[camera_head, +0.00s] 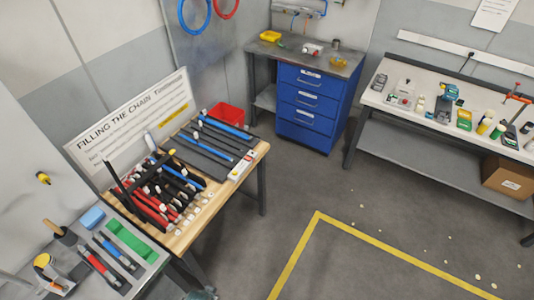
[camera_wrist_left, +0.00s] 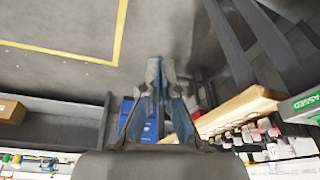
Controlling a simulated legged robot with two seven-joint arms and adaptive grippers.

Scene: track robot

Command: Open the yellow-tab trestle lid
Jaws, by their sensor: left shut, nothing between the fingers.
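I cannot make out a trestle lid with a yellow tab in either view. My left gripper (camera_wrist_left: 161,68) shows in the left wrist view, its fingers together and empty, above the grey floor. The edge of a wooden worktable (camera_wrist_left: 240,108) lies to its right in that view, apart from the fingers. In the head view a small grey-green shape at the bottom edge may be part of my arm, but too little shows to tell. My right gripper is in neither view.
The wooden worktable (camera_head: 185,241) bears many black, red and blue tools and a red bin (camera_head: 228,115). A blue drawer cabinet (camera_head: 312,105) stands at the back. A long bench (camera_head: 440,128) stands right, over a cardboard box (camera_head: 508,180). Floor inside the yellow line (camera_head: 340,255) is clear.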

